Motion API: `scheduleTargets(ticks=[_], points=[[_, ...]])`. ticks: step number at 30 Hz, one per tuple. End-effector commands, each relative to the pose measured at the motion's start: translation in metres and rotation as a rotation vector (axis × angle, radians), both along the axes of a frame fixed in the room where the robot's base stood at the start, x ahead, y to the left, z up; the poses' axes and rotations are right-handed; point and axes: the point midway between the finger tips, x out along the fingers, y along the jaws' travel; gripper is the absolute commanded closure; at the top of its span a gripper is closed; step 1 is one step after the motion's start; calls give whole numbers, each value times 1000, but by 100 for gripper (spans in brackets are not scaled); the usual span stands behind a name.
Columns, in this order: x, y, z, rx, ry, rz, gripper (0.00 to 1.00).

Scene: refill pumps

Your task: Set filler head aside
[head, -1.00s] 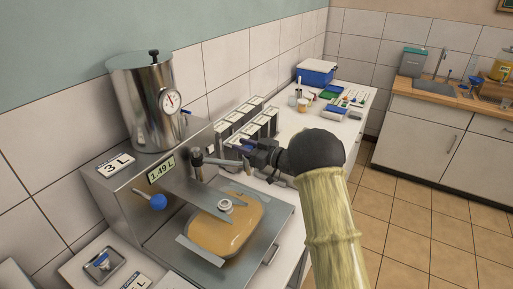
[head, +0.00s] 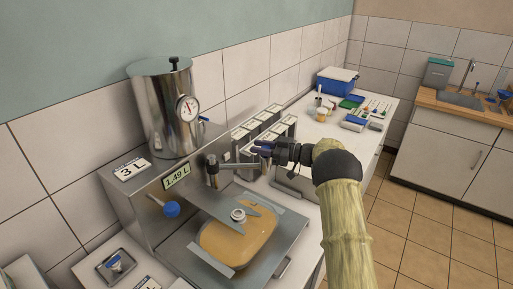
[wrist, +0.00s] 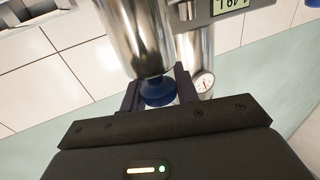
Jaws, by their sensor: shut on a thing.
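The filler head (wrist: 140,35) shows in the wrist view as a shiny metal cylinder with a blue knob (wrist: 157,92) at its end. My gripper (wrist: 157,85) has its two dark jaws on either side of this blue knob and is shut on it. In the head view my gripper (head: 262,148) is beyond the filling machine (head: 185,195), near the outer end of its metal side arm (head: 232,164). The held part is small and mostly hidden there, and I cannot tell whether it touches the arm.
A steel tank (head: 165,110) with a dial stands on the machine. An amber-filled container (head: 235,243) sits on the machine's plate (head: 285,225). Upright dividers (head: 290,124) stand behind my gripper. A blue box (head: 337,80) and small items lie farther along the counter (head: 320,135).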

Motion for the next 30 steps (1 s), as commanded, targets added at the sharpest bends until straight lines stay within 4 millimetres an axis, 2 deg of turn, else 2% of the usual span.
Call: scheduleTargets(ticks=[7, 8, 11, 23, 30], points=[[2, 0, 5, 5, -9, -7, 100], [2, -1, 5, 6, -9, -8, 68], [2, -1, 4, 5, -9, -8, 48], [0, -5, 2, 3, -5, -5, 48], [-9, -38, 0, 1, -6, -8, 48]])
